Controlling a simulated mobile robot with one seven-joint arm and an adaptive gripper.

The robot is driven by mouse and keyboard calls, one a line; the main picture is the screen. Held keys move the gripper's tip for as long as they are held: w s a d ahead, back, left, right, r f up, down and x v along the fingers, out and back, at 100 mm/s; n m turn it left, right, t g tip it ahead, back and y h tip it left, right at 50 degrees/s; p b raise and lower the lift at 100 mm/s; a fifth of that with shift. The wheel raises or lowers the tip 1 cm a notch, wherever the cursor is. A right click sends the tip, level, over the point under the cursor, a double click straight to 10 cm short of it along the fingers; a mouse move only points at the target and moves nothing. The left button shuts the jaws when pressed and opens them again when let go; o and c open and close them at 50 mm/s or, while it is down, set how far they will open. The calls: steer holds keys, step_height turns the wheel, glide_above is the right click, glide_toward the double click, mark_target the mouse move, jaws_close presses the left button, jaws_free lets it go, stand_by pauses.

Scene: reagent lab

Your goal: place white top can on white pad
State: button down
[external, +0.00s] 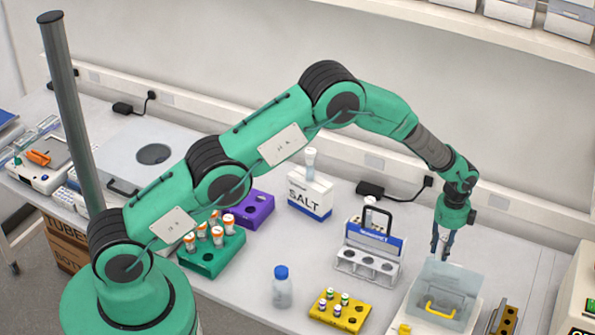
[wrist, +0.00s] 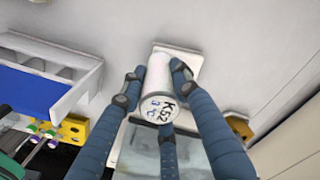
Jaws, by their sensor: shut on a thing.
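The white top can (wrist: 160,85) is between the fingers of my gripper (wrist: 155,80) in the wrist view, with dark and blue marks on the end that faces the camera. The gripper is shut on it. The white pad (wrist: 190,62) shows as a pale square behind and beside the can, partly covered by it and a finger. I cannot tell whether the can touches the pad. In the external view my gripper (external: 441,243) points down just behind the translucent box; the can and the pad are not clearly visible there.
The translucent box (external: 443,287) with a yellow handle stands just in front of my gripper. A white rack with a blue panel (external: 372,245) is to its left. A yellow vial rack (external: 340,311) and blue-capped bottle (external: 282,288) stand farther left. The wall runs close behind.

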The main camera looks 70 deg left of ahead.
steer(key=shift+f, duration=0.15)
steer(key=c, duration=1.3)
jaws_free()
steer(key=shift+r+b, duration=0.95)
steer(key=shift+r, duration=5.2)
